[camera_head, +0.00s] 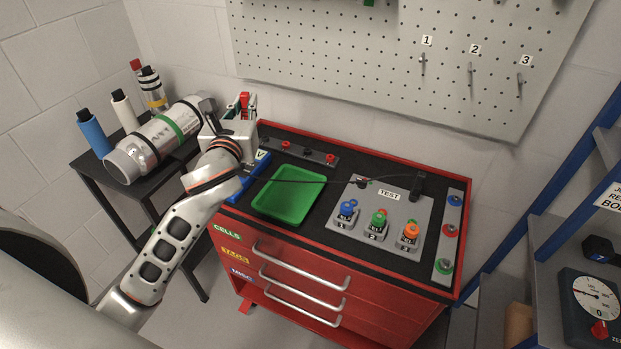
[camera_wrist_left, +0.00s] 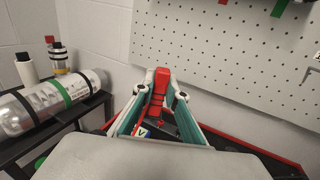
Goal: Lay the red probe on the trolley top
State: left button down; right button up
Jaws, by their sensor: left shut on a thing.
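My left gripper (camera_head: 244,108) is above the back left corner of the red trolley. It is shut on the red probe (camera_head: 244,99). In the left wrist view the red probe (camera_wrist_left: 160,84) sits between the two fingers (camera_wrist_left: 158,92), apart from any surface that I can see. The black trolley top (camera_head: 334,165) lies below and to the right, inside a red rim. A blue meter (camera_head: 236,188) marked V stands at its left end, partly hidden by my arm. My right gripper is not in view.
A green tray (camera_head: 290,195) lies on the trolley top beside a TEST plate (camera_head: 380,218) with several coloured cells. A thin dark lead crosses above the tray. A strip with red knobs (camera_head: 299,151) lies at the back. A side table (camera_head: 91,164) holds a cylinder (camera_head: 158,141) and bottles.

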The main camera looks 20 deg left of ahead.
pick_arm(q)
notch_tip(320, 180, down, 20)
jog(key=b, duration=0.4)
jog(key=shift+s+r, duration=0.1)
jog(key=shift+r, duration=0.15)
jog(key=shift+f, duration=0.25)
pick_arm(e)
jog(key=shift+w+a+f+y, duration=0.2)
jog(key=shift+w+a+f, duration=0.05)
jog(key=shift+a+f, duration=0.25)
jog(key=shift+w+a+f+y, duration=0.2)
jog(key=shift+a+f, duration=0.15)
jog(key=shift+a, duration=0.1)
pick_arm(q)
jog(key=shift+f+b, duration=0.2)
jog(key=shift+b, duration=0.1)
jog(key=c, duration=2)
grip_release()
jog(key=shift+c, duration=0.2)
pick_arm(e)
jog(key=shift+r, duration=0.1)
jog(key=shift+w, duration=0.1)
